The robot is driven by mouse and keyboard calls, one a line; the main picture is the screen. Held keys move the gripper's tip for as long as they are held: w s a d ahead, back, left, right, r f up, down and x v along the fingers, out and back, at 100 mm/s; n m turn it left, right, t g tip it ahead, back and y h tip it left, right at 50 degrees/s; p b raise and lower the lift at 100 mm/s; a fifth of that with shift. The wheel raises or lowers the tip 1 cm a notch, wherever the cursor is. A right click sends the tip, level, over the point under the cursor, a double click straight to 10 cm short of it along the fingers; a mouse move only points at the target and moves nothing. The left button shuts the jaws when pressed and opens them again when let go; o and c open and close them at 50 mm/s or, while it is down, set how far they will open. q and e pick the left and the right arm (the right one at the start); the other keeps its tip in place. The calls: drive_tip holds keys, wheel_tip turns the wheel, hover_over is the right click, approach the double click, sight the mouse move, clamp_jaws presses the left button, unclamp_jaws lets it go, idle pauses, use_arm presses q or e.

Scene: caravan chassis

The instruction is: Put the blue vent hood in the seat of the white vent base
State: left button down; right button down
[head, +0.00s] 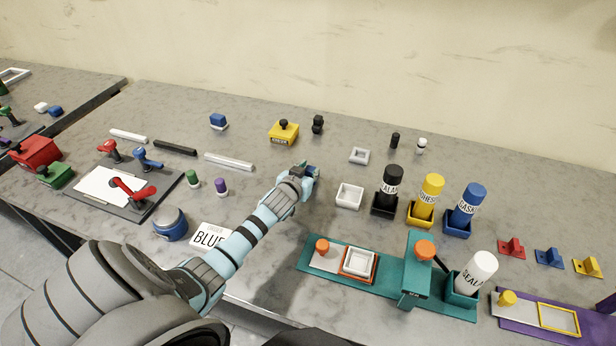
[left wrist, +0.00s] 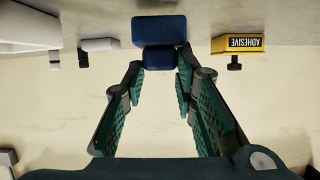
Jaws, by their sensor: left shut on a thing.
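My left gripper (head: 309,171) reaches in from the left and is held over the middle of the table. It is shut on the blue vent hood (left wrist: 160,32), which sits between its fingertips in the left wrist view. In the head view the hood is mostly hidden by the fingers. A white square part with a recessed middle, which looks like the white vent base (head: 360,262), sits in an orange-edged frame on the teal fixture (head: 385,290). It is nearer to me and right of the gripper. My right gripper is not in view.
A white open tray (head: 349,195) and a small pale frame (head: 359,156) are right of the gripper. A teal post with an orange knob (head: 425,250) rises beside the frame. A yellow adhesive box (head: 284,133) is further back.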

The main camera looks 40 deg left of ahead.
use_arm(q)
drive_tip(key=shift+f, duration=0.55)
drive_tip(key=c, duration=1.3)
unclamp_jaws()
drive_tip(key=shift+r, duration=0.1)
